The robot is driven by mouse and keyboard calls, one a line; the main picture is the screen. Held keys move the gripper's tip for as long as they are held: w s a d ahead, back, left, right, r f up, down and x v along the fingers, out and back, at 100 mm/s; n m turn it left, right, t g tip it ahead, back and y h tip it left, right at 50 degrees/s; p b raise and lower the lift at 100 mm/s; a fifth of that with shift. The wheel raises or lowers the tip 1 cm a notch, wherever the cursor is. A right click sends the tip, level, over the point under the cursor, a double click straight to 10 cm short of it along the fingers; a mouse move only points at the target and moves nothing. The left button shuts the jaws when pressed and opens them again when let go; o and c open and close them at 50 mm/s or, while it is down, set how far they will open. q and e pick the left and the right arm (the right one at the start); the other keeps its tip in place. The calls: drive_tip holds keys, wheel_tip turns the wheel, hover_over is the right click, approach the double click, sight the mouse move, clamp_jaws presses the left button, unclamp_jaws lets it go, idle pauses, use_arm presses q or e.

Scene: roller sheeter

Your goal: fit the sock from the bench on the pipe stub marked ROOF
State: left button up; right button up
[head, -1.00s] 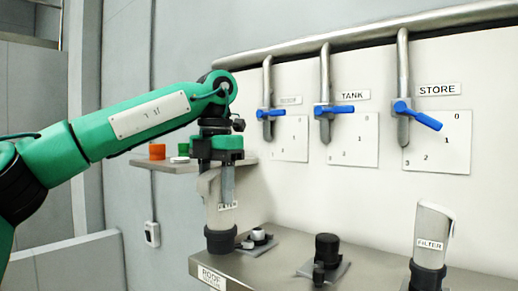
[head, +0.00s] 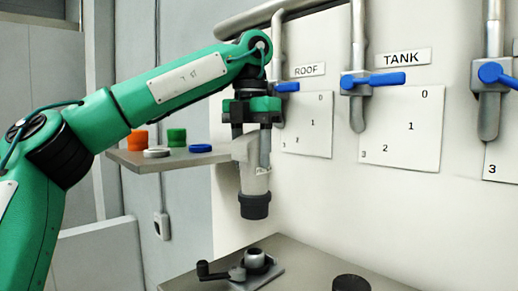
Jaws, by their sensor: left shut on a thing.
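My left gripper (head: 251,148) is shut on the sock (head: 255,183), a pale grey sleeve with a black collar at its lower end and a small, partly hidden label. The sock hangs roughly upright in the air above the bench (head: 318,262). The ROOF sign (head: 306,70) is on the white wall panel. The pipe (head: 277,50) beside it comes down with a blue handle (head: 287,87), and its lower end is hidden behind my gripper. My right gripper is not in view.
A clamp fitting with a round stub (head: 256,260) sits on the bench below the sock, and a black fitting (head: 351,284) is cut off at the bottom edge. A side shelf (head: 130,158) holds orange, green, white and blue caps. The TANK pipe (head: 358,112) is to the right.

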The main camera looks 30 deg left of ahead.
sight(251, 188)
use_arm(q)
drive_tip(key=f, duration=0.3)
drive_tip(key=shift+s, duration=0.35)
drive_tip(key=f, duration=0.2)
drive_tip(key=w+f+b, duration=0.1)
drive_tip(key=shift+f, duration=0.35)
drive_tip(key=shift+s+f, duration=0.1)
drive_tip(key=shift+s, duration=0.15)
drive_tip(key=shift+f, duration=0.15)
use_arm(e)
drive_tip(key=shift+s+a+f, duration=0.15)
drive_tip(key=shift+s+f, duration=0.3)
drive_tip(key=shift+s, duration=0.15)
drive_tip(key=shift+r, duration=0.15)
